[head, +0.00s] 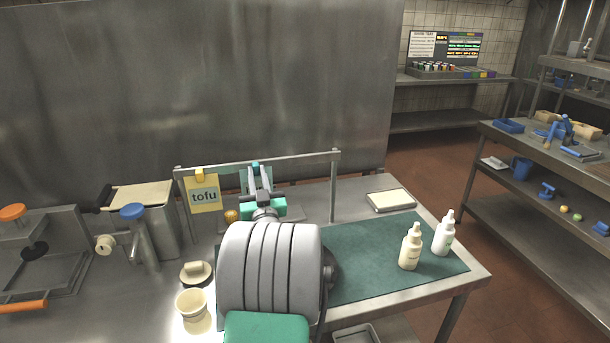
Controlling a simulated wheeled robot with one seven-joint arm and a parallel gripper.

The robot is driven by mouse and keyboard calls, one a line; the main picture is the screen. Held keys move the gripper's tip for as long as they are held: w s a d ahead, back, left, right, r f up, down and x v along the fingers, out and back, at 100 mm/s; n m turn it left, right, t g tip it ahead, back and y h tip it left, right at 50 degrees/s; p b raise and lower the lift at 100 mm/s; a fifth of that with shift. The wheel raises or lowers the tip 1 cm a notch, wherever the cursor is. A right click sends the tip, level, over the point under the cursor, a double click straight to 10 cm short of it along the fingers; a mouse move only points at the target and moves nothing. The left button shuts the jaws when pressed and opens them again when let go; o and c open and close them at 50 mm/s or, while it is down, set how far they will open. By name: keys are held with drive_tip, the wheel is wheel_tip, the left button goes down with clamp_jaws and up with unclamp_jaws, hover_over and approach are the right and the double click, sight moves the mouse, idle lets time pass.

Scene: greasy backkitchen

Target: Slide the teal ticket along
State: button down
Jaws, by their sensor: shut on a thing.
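The teal ticket (244,182) hangs from the metal rail (302,160) above the steel counter, to the right of a yellow "tofu" ticket (203,194). A teal clip shows at the rail above it. My gripper (257,171) is at the teal ticket's top, just below the rail, with its fingers shut on the ticket or its clip. My gripper and arm hide most of the ticket's face and any writing on it.
The rail's right post (333,190) stands beyond a free stretch of rail. Two squeeze bottles (411,247) stand on the dark green mat (365,265). A white cup (192,304) and a blue-topped tool (140,235) are at the left.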

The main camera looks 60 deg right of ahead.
drive_tip(key=shift+s+d+b, duration=1.4)
drive_tip(key=shift+s+b, duration=0.2)
drive_tip(key=shift+b, duration=0.3)
drive_tip(key=shift+s+d+b, duration=1.4)
drive_tip(key=shift+s+b, duration=0.25)
drive_tip(key=shift+b, duration=0.2)
drive_tip(key=shift+s+d+b, duration=1.4)
drive_tip(key=shift+s+b, duration=0.2)
drive_tip(key=shift+b, duration=0.3)
drive_tip(key=c, duration=1.3)
unclamp_jaws()
drive_tip(key=shift+w, duration=0.1)
drive_tip(key=shift+o, duration=0.2)
